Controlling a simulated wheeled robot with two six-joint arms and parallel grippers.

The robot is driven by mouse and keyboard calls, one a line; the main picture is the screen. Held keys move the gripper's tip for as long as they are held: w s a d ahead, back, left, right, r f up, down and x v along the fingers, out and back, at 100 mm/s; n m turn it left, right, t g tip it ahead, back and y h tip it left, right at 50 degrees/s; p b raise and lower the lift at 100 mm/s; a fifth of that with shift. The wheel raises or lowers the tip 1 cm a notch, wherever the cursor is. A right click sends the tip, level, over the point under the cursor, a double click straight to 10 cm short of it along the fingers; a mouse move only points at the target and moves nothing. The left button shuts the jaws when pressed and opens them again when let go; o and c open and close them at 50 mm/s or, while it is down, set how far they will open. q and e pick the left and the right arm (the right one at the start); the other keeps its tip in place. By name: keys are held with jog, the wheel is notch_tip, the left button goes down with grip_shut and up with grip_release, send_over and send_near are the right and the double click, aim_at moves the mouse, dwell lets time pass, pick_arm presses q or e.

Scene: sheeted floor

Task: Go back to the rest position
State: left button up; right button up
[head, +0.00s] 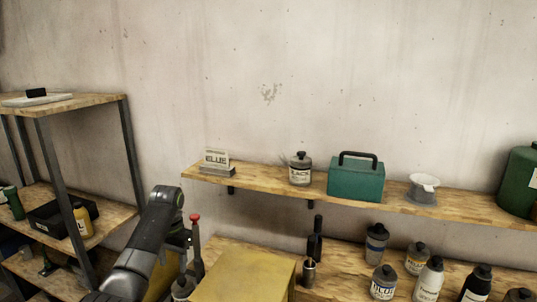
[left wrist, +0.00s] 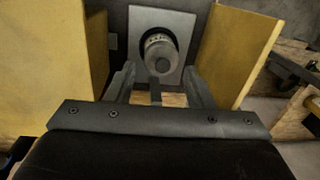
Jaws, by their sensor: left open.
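My left arm (head: 145,240) comes in from the lower left of the head view and bends over at its dark joint. Its fingertips cannot be made out clearly there. In the left wrist view my left gripper (left wrist: 158,76) is open, with its two dark fingers apart. My right gripper is not in view.
Yellow panels (left wrist: 240,50) flank the left gripper closely. A yellow box (head: 243,275) stands right of the arm. A wall shelf (head: 460,208) holds a teal toolbox (head: 356,182) and bottles. Several bottles crowd the bench. A metal-framed rack (head: 75,105) stands left. The wall above is bare.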

pick_arm(q)
jog(key=s+a+f+n+t, duration=0.1)
jog(key=s+a+f+t, duration=0.15)
jog(key=s+f, duration=1.65)
jog(key=s+a+r+n, duration=0.1)
jog(key=s+r, duration=0.1)
jog(key=s, duration=1.1)
jog(key=s+a+r+n, duration=0.1)
jog(key=s+r+n, duration=0.15)
jog(key=s, duration=1.05)
jog(key=s+d+f+b+x, duration=0.1)
jog(key=s+b+x, duration=0.3)
jog(key=x, duration=1.1)
jog(key=s+f+b+x, duration=0.1)
jog(key=s+b+x, duration=0.25)
jog(key=x, duration=1.25)
jog(key=s+f+b, duration=0.3)
jog(key=s+f, duration=0.4)
jog(key=f, duration=0.4)
jog(key=s+d+f+g+b, duration=0.1)
jog(key=s+f+b, duration=0.3)
jog(key=s+f, duration=0.4)
notch_tip(320, 180, down, 4)
jog(key=shift+d+r+m, duration=0.15)
jog(key=shift+d+m, duration=0.1)
jog(key=shift+m, duration=0.1)
